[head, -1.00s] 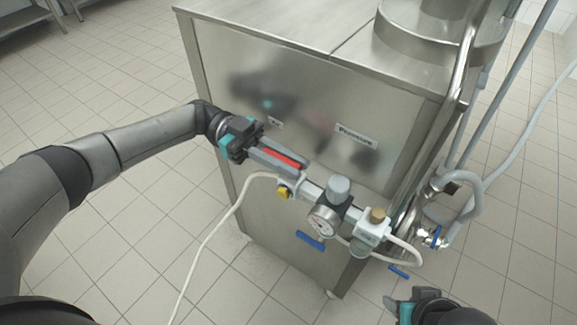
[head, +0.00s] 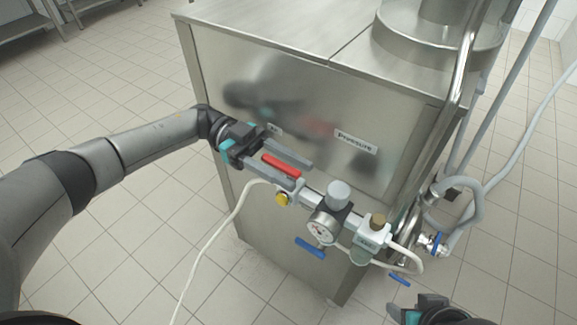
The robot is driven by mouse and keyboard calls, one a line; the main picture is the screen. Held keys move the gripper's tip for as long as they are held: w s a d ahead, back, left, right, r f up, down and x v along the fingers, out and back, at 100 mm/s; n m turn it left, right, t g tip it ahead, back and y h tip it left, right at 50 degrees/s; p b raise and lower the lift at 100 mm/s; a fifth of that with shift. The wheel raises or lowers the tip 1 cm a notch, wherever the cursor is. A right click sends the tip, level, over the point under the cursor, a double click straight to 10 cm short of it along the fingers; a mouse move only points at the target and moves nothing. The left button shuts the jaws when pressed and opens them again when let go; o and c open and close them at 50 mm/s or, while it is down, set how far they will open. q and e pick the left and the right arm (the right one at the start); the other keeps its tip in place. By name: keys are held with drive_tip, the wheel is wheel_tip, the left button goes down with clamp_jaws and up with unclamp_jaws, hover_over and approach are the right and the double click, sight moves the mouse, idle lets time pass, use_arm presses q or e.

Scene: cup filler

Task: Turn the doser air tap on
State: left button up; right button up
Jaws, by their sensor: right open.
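The handle lies roughly in line with the grey air line that runs down to the right. My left gripper (head: 304,174) is open, with one finger on each side of the red handle. A gap shows between the handle and the upper finger; contact with the lower finger cannot be told. The tap's body is partly hidden behind the fingers. My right gripper (head: 402,313) is open and empty at the bottom edge, partly cut off.
Along the air line sit a yellow fitting (head: 282,199), a pressure gauge (head: 322,229) and a filter unit (head: 367,241). A white hose (head: 206,240) hangs down left. Blue handles (head: 310,248) show lower down. The tiled floor on the left is clear.

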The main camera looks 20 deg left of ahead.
sight(264, 155)
use_arm(q)
drive_tip(key=shift+a, duration=0.1)
drive_tip(key=v, duration=0.5)
drive_tip(key=shift+w+a, duration=0.2)
drive_tip(key=shift+b+v, duration=0.35)
drive_tip(key=shift+v, duration=0.55)
use_arm(e)
drive_tip(key=shift+w+a+t, duration=0.4)
drive_tip(key=shift+a, duration=0.05)
